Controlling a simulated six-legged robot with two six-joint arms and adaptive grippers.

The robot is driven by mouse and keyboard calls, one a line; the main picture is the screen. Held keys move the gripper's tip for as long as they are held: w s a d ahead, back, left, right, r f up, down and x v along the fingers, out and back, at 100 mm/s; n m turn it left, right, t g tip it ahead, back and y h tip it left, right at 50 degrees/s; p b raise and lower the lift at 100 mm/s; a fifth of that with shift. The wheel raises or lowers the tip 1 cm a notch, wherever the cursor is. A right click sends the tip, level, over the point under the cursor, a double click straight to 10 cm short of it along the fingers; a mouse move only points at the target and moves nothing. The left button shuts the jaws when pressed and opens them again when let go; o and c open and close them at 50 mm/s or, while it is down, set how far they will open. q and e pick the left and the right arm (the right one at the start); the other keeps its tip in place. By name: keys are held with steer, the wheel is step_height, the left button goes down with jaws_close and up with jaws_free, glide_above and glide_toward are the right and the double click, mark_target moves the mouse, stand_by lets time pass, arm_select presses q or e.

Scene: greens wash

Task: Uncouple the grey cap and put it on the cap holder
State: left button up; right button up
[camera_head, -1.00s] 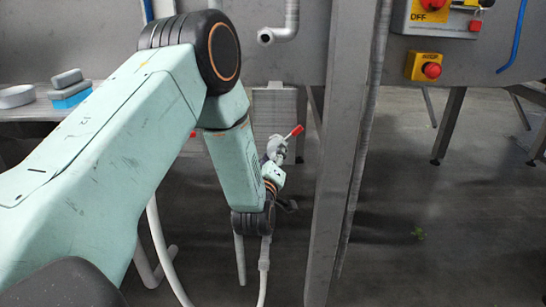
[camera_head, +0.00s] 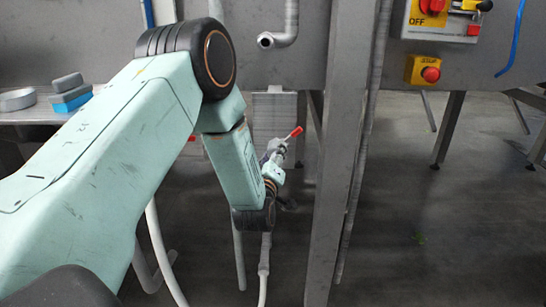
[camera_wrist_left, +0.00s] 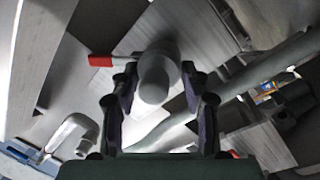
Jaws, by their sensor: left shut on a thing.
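My left gripper (camera_wrist_left: 159,76) is shut on the grey cap (camera_wrist_left: 154,88), a rounded grey piece between its two dark fingers in the wrist view. A red lever (camera_wrist_left: 101,61) sticks out to the left just beyond the cap. In the head view, my left gripper (camera_head: 274,160) is small and partly hidden behind my wrist, below the red lever (camera_head: 297,132). I cannot tell whether the cap is still joined to the fitting behind it. I cannot make out the cap holder. My right gripper is in neither view.
A steel post (camera_head: 342,170) stands close to the right of my left gripper. White hoses (camera_head: 158,250) hang below. A blue-and-grey sponge stack (camera_head: 70,95) lies on a shelf at left. Open floor (camera_head: 430,220) lies at right.

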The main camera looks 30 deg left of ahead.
arm_select(q)
steer(key=o, duration=1.4)
steer(key=shift+w+a, duration=0.1)
steer(key=shift+w, duration=0.05)
steer(key=shift+c, duration=0.2)
steer(key=shift+s+d+f, duration=0.1)
steer(key=shift+s+d, duration=0.15)
steer(key=shift+s, duration=0.25)
steer(key=r+v, duration=0.1)
steer(key=v, duration=1)
steer(key=s+d+f+m+g+h, duration=0.3)
steer(key=s+f+m+g, duration=0.1)
steer(key=f, duration=0.5)
steer(key=s+d+f+m+g+h, duration=0.2)
steer(key=s+d+f+m+g, duration=0.15)
steer(key=f, duration=0.55)
steer(key=s+d+f+m+g+h, duration=0.1)
steer(key=s+d+f+m+g, duration=0.1)
steer(key=s, duration=1)
steer(key=s+d+f+m+g+h+p, duration=0.1)
steer(key=s+d+f+m+g, duration=0.2)
steer(key=s+f+g, duration=0.4)
steer(key=s+m, duration=0.1)
steer(key=s, duration=0.5)
steer(key=shift+f+h, duration=0.15)
steer(key=shift+h, duration=0.15)
